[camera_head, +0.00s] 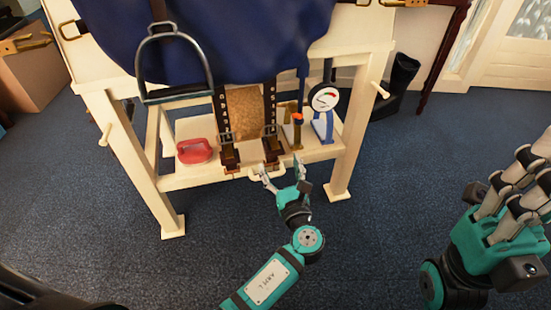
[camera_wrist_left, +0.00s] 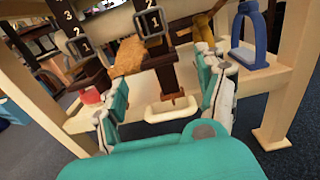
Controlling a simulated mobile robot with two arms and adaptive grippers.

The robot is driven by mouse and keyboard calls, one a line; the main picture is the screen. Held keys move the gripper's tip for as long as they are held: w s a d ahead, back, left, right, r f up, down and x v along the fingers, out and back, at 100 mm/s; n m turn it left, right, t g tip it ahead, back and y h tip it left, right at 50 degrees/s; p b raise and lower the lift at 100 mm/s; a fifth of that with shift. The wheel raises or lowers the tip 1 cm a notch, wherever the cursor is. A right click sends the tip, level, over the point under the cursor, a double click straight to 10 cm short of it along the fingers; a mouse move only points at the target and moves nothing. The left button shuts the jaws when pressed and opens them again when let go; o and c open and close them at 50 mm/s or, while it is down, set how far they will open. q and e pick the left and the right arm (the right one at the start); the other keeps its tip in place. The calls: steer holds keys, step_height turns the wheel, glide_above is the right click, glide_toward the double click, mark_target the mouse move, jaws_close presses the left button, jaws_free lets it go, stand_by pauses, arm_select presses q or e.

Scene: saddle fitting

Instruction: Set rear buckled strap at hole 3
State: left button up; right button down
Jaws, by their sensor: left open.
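Two dark straps with metal buckles hang under the blue saddle cover: the left strap (camera_head: 224,122) and the right strap (camera_head: 269,105). I cannot tell which is the rear one. In the left wrist view, the left buckle (camera_wrist_left: 80,46) and right buckle (camera_wrist_left: 150,22) show beside pale hole numbers. The right strap's dark lower end hangs to a cream handle (camera_wrist_left: 170,110). My left gripper (camera_head: 281,171) is open and empty, its fingers either side of this handle in the wrist view; contact is unclear. My right gripper (camera_head: 505,205) is at the right edge, apart from the straps.
A cream wooden stand (camera_head: 176,182) carries a red object (camera_head: 195,150) and a blue-framed dial gauge (camera_head: 324,98) on its low shelf. A metal stirrup (camera_head: 176,66) hangs at the left. Stand legs flank the straps. Open carpet lies in front.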

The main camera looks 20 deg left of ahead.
mark_target(275, 152)
arm_select(q)
steer(key=b+x, duration=0.1)
steer(key=x, duration=0.4)
steer(key=shift+w, duration=0.1)
jaws_close()
stand_by(0.4)
